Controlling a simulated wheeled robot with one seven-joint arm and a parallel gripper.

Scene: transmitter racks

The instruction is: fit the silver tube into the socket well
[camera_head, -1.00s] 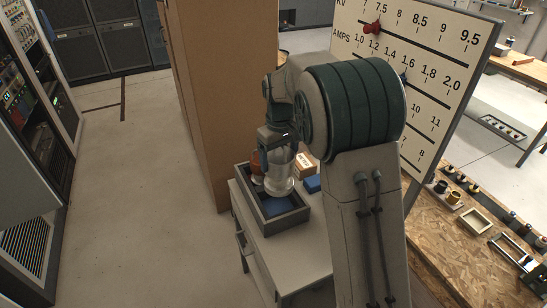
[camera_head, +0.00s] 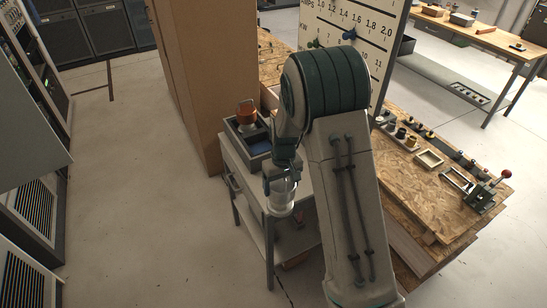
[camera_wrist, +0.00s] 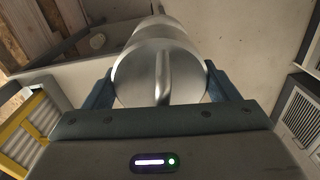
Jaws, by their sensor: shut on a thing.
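The silver tube (camera_wrist: 160,75) is a shiny, round metal body that fills the middle of the wrist view. My gripper (camera_wrist: 160,85) is shut on it, with one dark finger on each side. In the head view the tube (camera_head: 281,198) hangs below my gripper (camera_head: 281,180), in front of the small grey cart's near edge and apart from the tray. The tube's far end is partly hidden by its own body in the wrist view. I cannot pick out the socket well in these frames.
A dark tray (camera_head: 262,158) with a copper-coloured part (camera_head: 246,113) and a blue pad stands on the grey cart (camera_head: 235,158). A tall brown cabinet (camera_head: 188,80) rises behind it. A chipboard workbench (camera_head: 405,190) with several small parts lies right. The floor at left is clear.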

